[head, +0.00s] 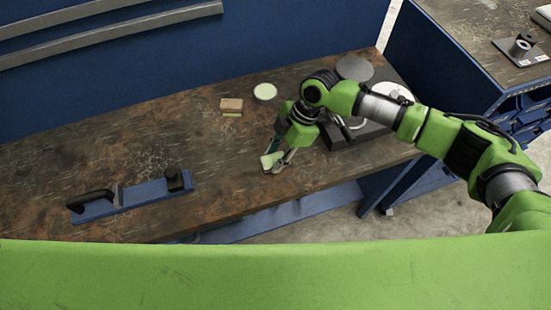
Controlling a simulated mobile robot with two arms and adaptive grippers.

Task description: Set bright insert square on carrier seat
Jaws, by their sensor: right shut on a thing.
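My right gripper (279,160) is low over the front part of the workbench, shut on a small pale green piece (270,160), which looks like the bright insert. The fingers hide part of this piece, and I cannot tell whether it touches the bench top. A dark block-like base (345,137) stands to the right of the gripper, partly hidden by my right arm; I cannot tell whether it has the carrier seat. My left gripper is not in view.
On the workbench (120,155) are a brown block (231,104) with a green-yellow lower edge, a pale round disc (265,91), a grey disc (354,67) and a blue plate with black handles (142,196). The bench's left middle is clear.

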